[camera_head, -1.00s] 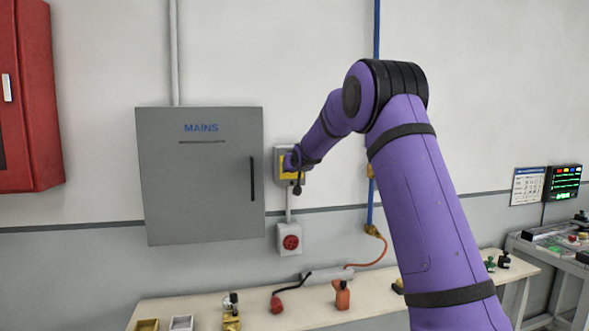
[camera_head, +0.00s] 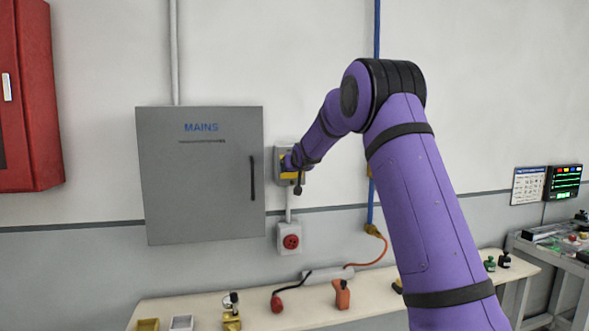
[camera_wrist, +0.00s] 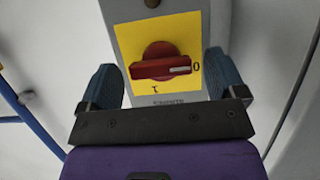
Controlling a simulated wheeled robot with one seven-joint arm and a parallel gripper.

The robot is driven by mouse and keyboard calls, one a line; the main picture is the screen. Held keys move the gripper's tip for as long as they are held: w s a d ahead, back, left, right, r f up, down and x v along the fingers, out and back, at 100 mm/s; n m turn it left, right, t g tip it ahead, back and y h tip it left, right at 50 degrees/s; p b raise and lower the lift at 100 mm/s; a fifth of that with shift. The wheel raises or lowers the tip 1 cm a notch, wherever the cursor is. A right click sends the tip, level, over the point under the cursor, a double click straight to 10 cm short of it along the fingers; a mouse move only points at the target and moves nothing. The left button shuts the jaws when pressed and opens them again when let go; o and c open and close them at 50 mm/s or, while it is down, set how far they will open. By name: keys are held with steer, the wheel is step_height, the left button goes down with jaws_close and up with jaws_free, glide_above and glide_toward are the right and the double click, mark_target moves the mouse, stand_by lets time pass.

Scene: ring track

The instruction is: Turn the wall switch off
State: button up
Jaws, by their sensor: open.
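The wall switch (camera_head: 279,152) is a grey box on the wall, right of the mains cabinet. In the wrist view its yellow plate (camera_wrist: 127,45) carries a red rotary handle (camera_wrist: 160,67). The handle lies about level, with its white mark at the right end beside the printed 0. My gripper (camera_wrist: 162,62) is open, with one blue finger on each side of the handle and visible gaps between. In the head view my gripper (camera_head: 291,161) is at the switch and hides much of its plate.
The grey MAINS cabinet (camera_head: 200,190) is close on the left. A red round socket (camera_head: 290,241) sits below the switch. A blue pipe (camera_head: 371,195) runs down the wall to the right. A bench (camera_head: 190,304) with small items stands below.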

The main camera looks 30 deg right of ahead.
steer(key=v, duration=1)
steer(key=shift+s+a, duration=0.15)
steer(key=shift+s, duration=0.2)
steer(key=s+a+r+g+y, duration=0.1)
steer(key=s+a, duration=0.3)
steer(key=s, duration=0.4)
steer(key=s+a+n+g, duration=0.1)
steer(key=s+a, duration=0.3)
steer(key=s, duration=0.4)
steer(key=s+a+r+g+y, duration=0.1)
steer(key=s+a+g, duration=0.1)
steer(key=s+a, duration=0.35)
steer(key=s+a+f+g, duration=0.1)
steer(key=s+a+f, duration=0.1)
steer(key=s, duration=0.7)
steer(key=s+a+f+n+g+y, duration=0.1)
steer(key=s+f, duration=0.3)
steer(key=s, duration=0.4)
steer(key=s+a+f+n+g, duration=0.1)
steer(key=s+a+f, duration=0.1)
steer(key=s, duration=0.7)
steer(key=shift+s+a+f+g+y, duration=0.3)
steer(key=shift+s+f, duration=0.1)
steer(key=shift+f, duration=0.1)
